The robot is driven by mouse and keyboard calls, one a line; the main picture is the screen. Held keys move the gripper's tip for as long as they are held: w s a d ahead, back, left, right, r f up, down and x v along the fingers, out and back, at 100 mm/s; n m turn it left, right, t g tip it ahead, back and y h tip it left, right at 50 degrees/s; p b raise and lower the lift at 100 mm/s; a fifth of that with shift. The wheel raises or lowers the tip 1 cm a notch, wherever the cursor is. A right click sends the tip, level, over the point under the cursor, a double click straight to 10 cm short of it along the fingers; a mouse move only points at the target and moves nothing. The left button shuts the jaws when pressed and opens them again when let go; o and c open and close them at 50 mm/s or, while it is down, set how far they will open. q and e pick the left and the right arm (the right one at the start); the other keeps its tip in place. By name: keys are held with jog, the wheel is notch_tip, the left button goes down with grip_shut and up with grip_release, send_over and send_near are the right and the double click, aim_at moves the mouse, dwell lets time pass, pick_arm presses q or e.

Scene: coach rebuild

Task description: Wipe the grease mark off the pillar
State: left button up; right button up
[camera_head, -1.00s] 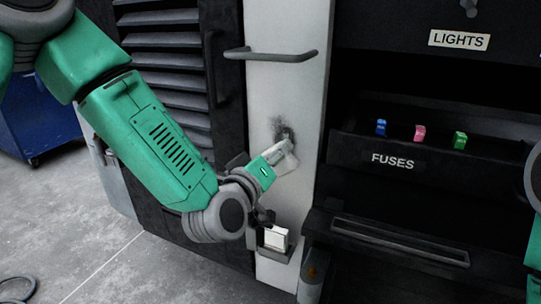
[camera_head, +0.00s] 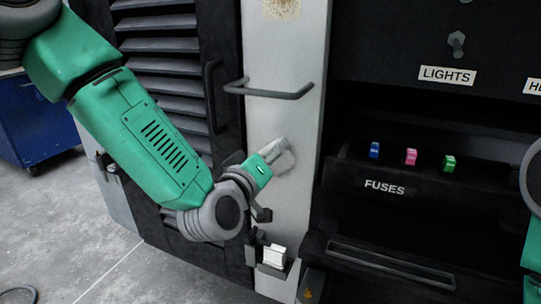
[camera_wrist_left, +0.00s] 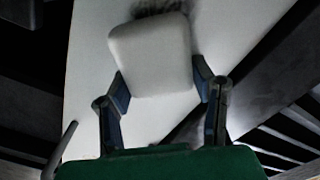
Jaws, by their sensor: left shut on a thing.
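My left gripper (camera_head: 270,156) is shut on a white pad (camera_head: 283,154) in front of the pale pillar (camera_head: 285,50). In the left wrist view the pad (camera_wrist_left: 150,55) sits between the two fingers of the gripper (camera_wrist_left: 161,88). A dark grease mark (camera_wrist_left: 157,6) shows just past the pad's far edge there. In the head view the pad and gripper cover most of the mark, with faint grey around the pad. Whether the pad presses on the pillar is hard to tell. My right gripper is out of view.
A grey bar handle (camera_head: 268,92) crosses the pillar above the pad. A white block (camera_head: 273,256) sits in a small dark holder low on the pillar. A brownish patch (camera_head: 281,8) is high on the pillar. A fuse tray (camera_head: 415,182) stands at right, louvres (camera_head: 165,70) at left.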

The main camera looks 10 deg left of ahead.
aim_at(273, 129)
pick_arm(q)
jog(key=shift+w+a+r+p, duration=0.1)
jog(key=shift+a+r+p, duration=0.2)
jog(key=shift+r, duration=0.25)
jog(key=shift+d+r+p, duration=0.15)
jog(key=shift+r+p, duration=1)
jog(key=shift+r, duration=0.45)
jog(key=shift+f+b, duration=1.65)
jog(key=shift+f, duration=0.8)
notch_tip(273, 129, down, 6)
jog(key=b, duration=0.3)
jog(key=shift+r+b, duration=0.25)
jog(key=shift+b, duration=0.1)
jog(key=shift+v, duration=2.9)
